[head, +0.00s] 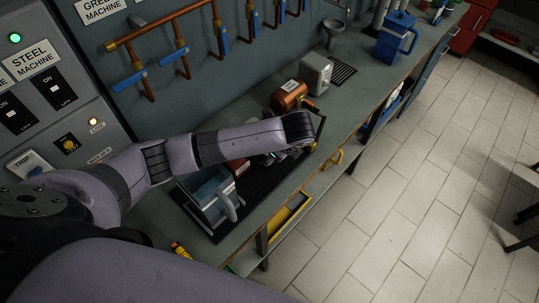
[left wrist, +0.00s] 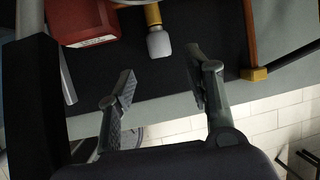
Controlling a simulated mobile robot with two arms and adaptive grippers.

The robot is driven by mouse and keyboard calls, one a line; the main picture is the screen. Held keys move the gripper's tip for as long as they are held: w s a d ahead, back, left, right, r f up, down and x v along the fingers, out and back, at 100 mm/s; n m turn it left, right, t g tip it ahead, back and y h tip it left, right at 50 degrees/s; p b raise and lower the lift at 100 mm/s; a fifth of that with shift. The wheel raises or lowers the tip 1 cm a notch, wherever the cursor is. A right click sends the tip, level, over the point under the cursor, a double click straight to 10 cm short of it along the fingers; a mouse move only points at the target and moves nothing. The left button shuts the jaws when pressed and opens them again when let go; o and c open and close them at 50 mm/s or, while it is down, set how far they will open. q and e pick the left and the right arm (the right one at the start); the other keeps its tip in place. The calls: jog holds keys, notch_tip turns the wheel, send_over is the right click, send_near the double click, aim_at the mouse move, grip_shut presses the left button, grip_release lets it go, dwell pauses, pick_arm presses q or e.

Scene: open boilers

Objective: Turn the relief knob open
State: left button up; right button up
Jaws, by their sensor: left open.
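In the left wrist view, a pale grey rounded knob (left wrist: 159,43) on a brass stem (left wrist: 153,14) sticks out over the dark mat; it looks like the relief knob, though no label shows. My left gripper (left wrist: 160,74) is open, its two fingers spread on either side of and below the knob in that picture. Nothing is between the fingertips, and they do not appear to touch the knob. In the head view, my left arm reaches across the bench and its wrist largely hides the knob and fingers. My right gripper is not in view.
A red box (left wrist: 85,22) sits beside the knob. A copper boiler (head: 289,97), a grey box (head: 315,74) and a glass-sided container (head: 207,194) stand on the bench. Pipes with blue levers (head: 131,80) line the wall. A blue pot (head: 394,39) stands farther back.

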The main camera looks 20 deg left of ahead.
pick_arm(q)
jog(key=p+x, duration=0.1)
jog(key=x, duration=0.5)
jog(key=shift+a, duration=0.1)
jog(key=shift+w+a+f, duration=0.15)
jog(key=shift+f, duration=0.5)
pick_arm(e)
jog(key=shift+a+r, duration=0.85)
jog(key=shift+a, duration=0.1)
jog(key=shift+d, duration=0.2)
pick_arm(q)
jog(key=shift+w, duration=0.1)
grip_shut()
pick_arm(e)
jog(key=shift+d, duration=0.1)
